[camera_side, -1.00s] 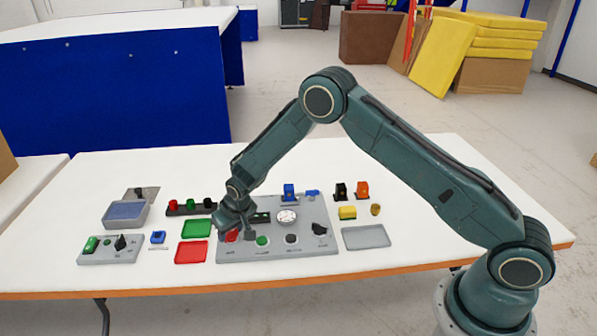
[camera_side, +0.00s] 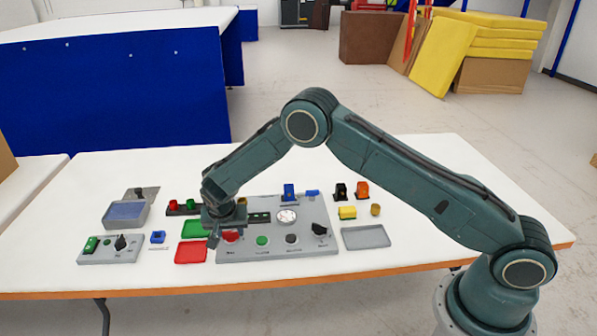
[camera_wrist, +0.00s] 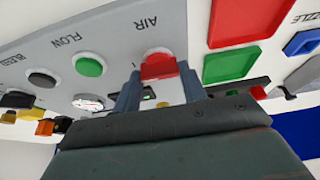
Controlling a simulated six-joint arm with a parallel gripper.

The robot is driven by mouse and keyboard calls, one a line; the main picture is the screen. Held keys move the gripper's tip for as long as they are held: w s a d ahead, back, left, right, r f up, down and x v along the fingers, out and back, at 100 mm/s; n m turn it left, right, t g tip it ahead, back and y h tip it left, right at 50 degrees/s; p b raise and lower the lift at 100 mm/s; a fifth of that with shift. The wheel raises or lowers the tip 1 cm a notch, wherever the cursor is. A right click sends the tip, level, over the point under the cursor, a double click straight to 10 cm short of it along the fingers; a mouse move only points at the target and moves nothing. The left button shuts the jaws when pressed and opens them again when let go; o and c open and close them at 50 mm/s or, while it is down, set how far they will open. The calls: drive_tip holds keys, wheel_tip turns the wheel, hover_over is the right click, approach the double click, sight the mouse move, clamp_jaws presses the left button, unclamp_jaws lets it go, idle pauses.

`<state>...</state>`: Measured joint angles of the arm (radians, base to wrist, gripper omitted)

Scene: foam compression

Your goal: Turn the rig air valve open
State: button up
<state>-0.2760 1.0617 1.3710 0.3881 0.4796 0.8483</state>
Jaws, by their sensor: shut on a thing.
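The grey rig panel (camera_side: 275,247) lies flat on the white table. Its red knob (camera_side: 231,236) sits at the panel's left front corner. In the wrist view the red knob (camera_wrist: 159,66) is beside the printed word AIR. My gripper (camera_wrist: 159,72) has one finger on each side of this knob and is shut on it. In the side view my gripper (camera_side: 222,236) is low over the panel's left edge, and it partly hides the knob and finger contact. I cannot read the knob's turn angle.
A green button (camera_side: 263,240), a grey button (camera_side: 292,238) and a black selector (camera_side: 319,229) are to the right on the panel, with a gauge (camera_side: 288,216) behind. A green tray (camera_side: 192,229) and a red tray (camera_side: 190,252) lie close on the left.

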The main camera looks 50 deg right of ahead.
idle(0.3)
drive_tip(key=o, duration=1)
drive_tip(key=shift+r, duration=0.1)
drive_tip(key=v, duration=1.3)
drive_tip(key=shift+s+a+r, duration=0.1)
drive_tip(key=shift+a+r, duration=0.05)
drive_tip(key=shift+r, duration=0.1)
